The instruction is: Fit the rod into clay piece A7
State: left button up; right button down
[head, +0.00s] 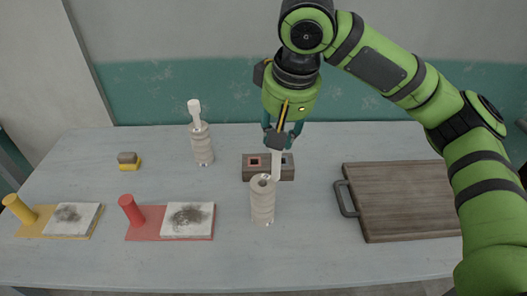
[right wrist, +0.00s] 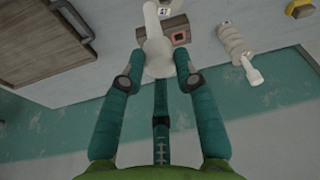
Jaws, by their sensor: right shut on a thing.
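My right gripper (head: 282,138) is shut on the pale rod (head: 276,166), which hangs nearly upright below it. In the right wrist view, the fingers (right wrist: 158,75) close on the rod's wide end (right wrist: 157,55). A ribbed, pale clay cylinder (head: 263,203) stands upright in front, with a dark hole in its top. The rod's lower end shows at the right of that rim, outside the hole; whether they touch is unclear. A second ribbed cylinder (head: 203,150) stands behind left with a pale rod (head: 195,112) in its top. I cannot read A7 surely on either. My left gripper is out of view.
A brown block (head: 253,175) with square sockets lies behind the front cylinder. A handled wooden board (head: 405,200) lies right. Red (head: 145,237) and yellow (head: 42,234) bases with posts and smudged pads lie left, near a small yellow-grey block (head: 129,161). The front table is clear.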

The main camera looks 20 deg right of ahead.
jog(key=f, duration=0.2)
jog(key=a+f, duration=0.1)
jog(key=f, duration=0.1)
jog(key=a+f, duration=0.1)
jog(key=f, duration=0.1)
jog(key=shift+w+a+p, duration=0.2)
jog(key=shift+w+p, duration=0.1)
jog(key=shift+w+f, duration=0.1)
jog(key=shift+w, duration=0.3)
jog(key=c, duration=1.1)
grip_release()
jog(key=shift+w+f, duration=0.1)
jog(key=shift+w, duration=0.15)
jog(key=shift+o, duration=0.9)
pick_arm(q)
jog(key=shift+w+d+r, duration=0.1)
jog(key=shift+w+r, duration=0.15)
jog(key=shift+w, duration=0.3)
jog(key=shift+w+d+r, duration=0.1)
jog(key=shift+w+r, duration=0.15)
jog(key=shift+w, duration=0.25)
pick_arm(e)
jog(key=v, duration=1.2)
jog(key=shift+s+r, duration=0.2)
jog(key=shift+r, duration=0.1)
